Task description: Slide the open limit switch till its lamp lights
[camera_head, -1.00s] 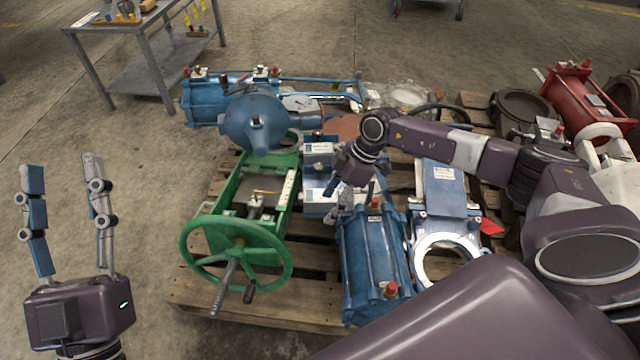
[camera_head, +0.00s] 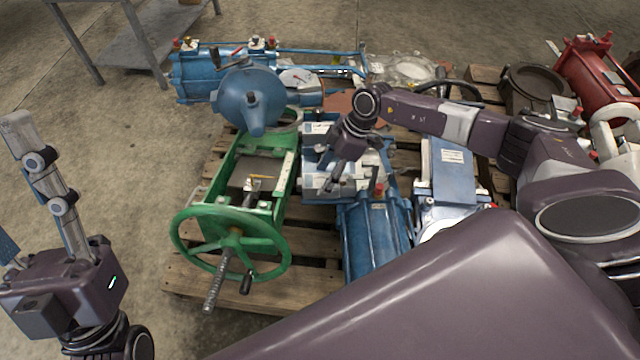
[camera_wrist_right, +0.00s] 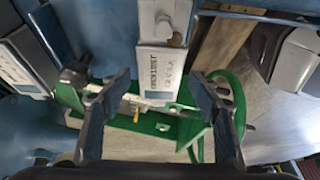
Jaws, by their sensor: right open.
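Grey switch boxes with white labels sit on the blue-grey unit (camera_head: 345,160) behind the blue cylinder; I cannot tell which is the open limit switch. In the right wrist view a pale labelled box (camera_wrist_right: 162,70) shows just beyond and between my fingertips. My right gripper (camera_head: 328,172) is open over these boxes, fingers pointing down; it also shows in the right wrist view (camera_wrist_right: 158,88). I cannot tell whether it touches anything. No lit lamp is clearly visible. My left gripper (camera_head: 20,190) is open and empty at the left edge, partly cut off.
A green handwheel (camera_head: 230,243) and green frame stand left of the boxes, with a blue cylinder (camera_head: 372,235) in front. A blue actuator (camera_head: 250,98) lies behind. All crowd a wooden pallet (camera_head: 300,262).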

